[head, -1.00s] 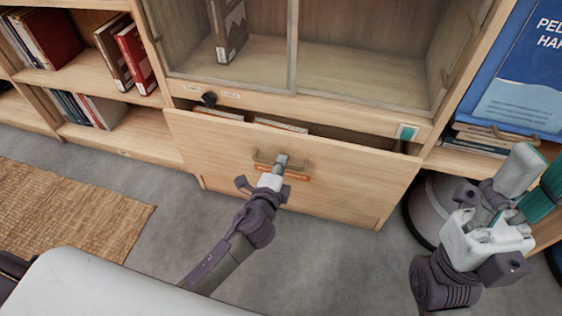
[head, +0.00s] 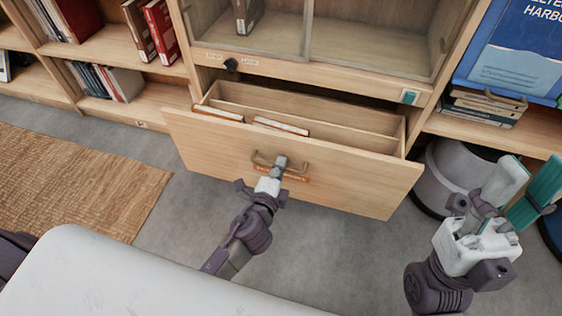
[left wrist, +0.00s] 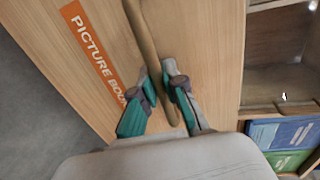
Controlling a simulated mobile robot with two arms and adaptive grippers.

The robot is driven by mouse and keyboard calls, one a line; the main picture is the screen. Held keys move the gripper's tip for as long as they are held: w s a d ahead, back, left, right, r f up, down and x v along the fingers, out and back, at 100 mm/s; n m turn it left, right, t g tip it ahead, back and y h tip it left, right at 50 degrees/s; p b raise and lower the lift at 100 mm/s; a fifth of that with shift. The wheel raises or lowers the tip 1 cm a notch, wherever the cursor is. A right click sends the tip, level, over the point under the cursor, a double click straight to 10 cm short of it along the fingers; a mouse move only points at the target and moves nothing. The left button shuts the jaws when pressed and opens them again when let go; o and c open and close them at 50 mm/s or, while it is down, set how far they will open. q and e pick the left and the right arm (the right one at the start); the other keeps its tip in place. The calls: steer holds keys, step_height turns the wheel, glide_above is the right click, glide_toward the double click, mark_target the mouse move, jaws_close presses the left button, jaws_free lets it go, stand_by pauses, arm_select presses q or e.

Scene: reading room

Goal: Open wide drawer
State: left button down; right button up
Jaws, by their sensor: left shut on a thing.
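The wide drawer (head: 225,150) is a light wood front below the glass-doored cabinet, pulled out so that its inside shows. Several books or folders and a wooden divider are visible in it. Its brass-coloured handle (head: 300,167) sits at the middle of the front, above an orange label. My left gripper (head: 280,163) is shut on this handle; in the left wrist view the fingers (left wrist: 163,95) lie on both sides of the handle bar (left wrist: 147,42). My right gripper (head: 507,195) is raised at the right, away from the drawer, with its fingers apart.
Bookshelves stand left of the drawer (head: 110,45). A round grey bin (head: 440,170) stands on the floor to the right, close to the drawer's right side. A woven rug (head: 85,185) lies at the left. Grey floor is clear in front of the drawer.

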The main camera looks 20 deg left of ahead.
arm_select(q)
steer(key=shift+s, duration=0.3)
steer(key=c, duration=1.2)
jaws_free()
steer(key=v, duration=1.2)
